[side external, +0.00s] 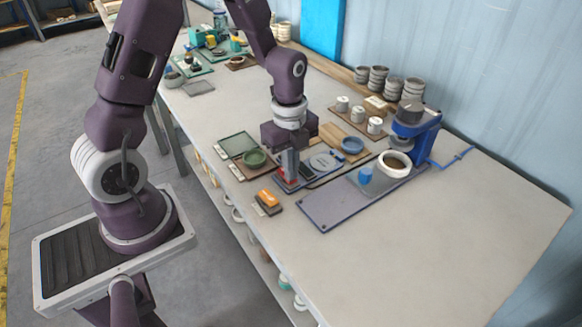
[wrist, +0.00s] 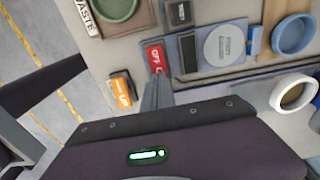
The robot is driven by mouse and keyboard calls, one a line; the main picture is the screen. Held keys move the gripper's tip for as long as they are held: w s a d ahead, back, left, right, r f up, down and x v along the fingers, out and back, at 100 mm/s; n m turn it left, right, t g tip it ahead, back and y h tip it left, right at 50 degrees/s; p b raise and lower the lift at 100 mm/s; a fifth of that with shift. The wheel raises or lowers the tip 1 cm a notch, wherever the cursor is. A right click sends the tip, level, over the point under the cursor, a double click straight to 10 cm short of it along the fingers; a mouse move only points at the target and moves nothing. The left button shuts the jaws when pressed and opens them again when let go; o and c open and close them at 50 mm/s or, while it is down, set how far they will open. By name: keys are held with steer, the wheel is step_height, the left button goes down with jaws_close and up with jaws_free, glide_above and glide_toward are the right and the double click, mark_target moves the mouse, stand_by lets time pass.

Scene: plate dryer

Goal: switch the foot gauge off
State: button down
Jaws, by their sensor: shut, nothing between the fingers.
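The foot gauge (wrist: 225,43) has a pale round dial with small print, on a dark-edged base beside a grey display. It also shows in the side view (side external: 322,161). A red block (wrist: 155,57) marked "OFF" sits left of the display; in the side view the red part (side external: 281,175) is partly hidden by my fingers. My gripper (side external: 288,173) points down, shut and empty, at the red part. In the wrist view its fingertips (wrist: 157,78) are just below the red block; I cannot tell whether they touch.
An orange block (wrist: 122,90) on a dark base lies left of my fingers. A green dish (side external: 254,158), a blue dish (side external: 352,145) and a blue press (side external: 415,130) with a white ring (side external: 394,165) stand nearby. The right part of the table is clear.

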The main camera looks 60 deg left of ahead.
steer(key=shift+f, duration=0.2)
stand_by(0.3)
steer(key=shift+a+r, duration=0.35)
steer(key=shift+a, duration=0.3)
step_height(320, 180, up, 14)
steer(key=d, duration=0.2)
steer(key=shift+d, duration=0.4)
